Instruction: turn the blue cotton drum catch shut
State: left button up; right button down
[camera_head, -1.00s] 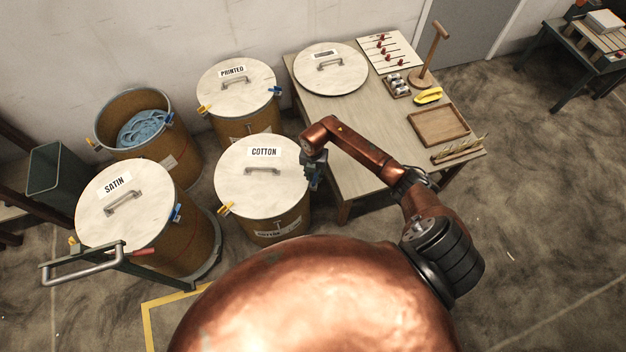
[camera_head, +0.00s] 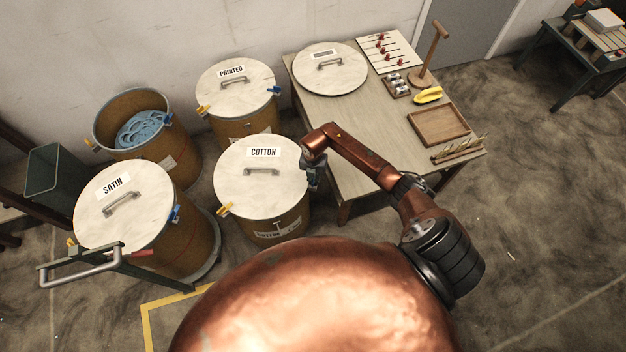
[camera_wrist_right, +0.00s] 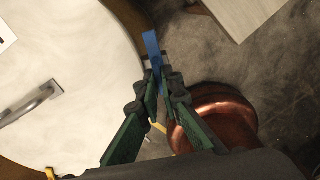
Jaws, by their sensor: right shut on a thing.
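The cotton drum (camera_head: 283,226) stands in the middle, with its white lid (camera_head: 250,190) on and a label reading COTTON. My right gripper (camera_head: 315,178) is at the right edge of this lid. In the right wrist view my right gripper (camera_wrist_right: 163,84) has its green fingers closed on the blue catch (camera_wrist_right: 152,48), whose upper part sticks out beyond the fingertips at the drum's rim. In the head view the blue catch is hidden by the gripper. A yellow catch (camera_head: 224,209) sits at the lid's left front edge. My left gripper is not in view.
The satin drum (camera_head: 185,246) stands to the left, the printed drum (camera_head: 245,126) behind, and an open drum with blue material (camera_head: 143,130) behind left. The table (camera_head: 345,120) on the right holds a loose lid (camera_head: 330,78) and a wooden tray (camera_head: 438,137). A trolley handle (camera_head: 80,272) is at front left.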

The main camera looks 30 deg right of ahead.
jog(key=shift+n, duration=0.3)
jog(key=n+b, duration=0.1)
jog(key=n, duration=0.3)
jog(key=shift+d, duration=0.15)
jog(key=n+b, duration=0.1)
jog(key=n, duration=0.3)
jog(key=shift+f+n, duration=0.1)
jog(key=shift+n, duration=0.3)
jog(key=n+b, duration=0.1)
jog(key=n, duration=0.4)
jog(key=shift+d+b, duration=0.1)
jog(key=shift+b, duration=0.3)
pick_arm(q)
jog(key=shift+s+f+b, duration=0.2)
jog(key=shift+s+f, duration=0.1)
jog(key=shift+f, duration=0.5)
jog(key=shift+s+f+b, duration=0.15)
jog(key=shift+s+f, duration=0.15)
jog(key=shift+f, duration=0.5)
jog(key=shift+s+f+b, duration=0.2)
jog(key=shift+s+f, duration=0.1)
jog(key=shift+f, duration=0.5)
pick_arm(e)
jog(key=shift+n, duration=1.7)
jog(key=c, duration=2.1)
grip_release()
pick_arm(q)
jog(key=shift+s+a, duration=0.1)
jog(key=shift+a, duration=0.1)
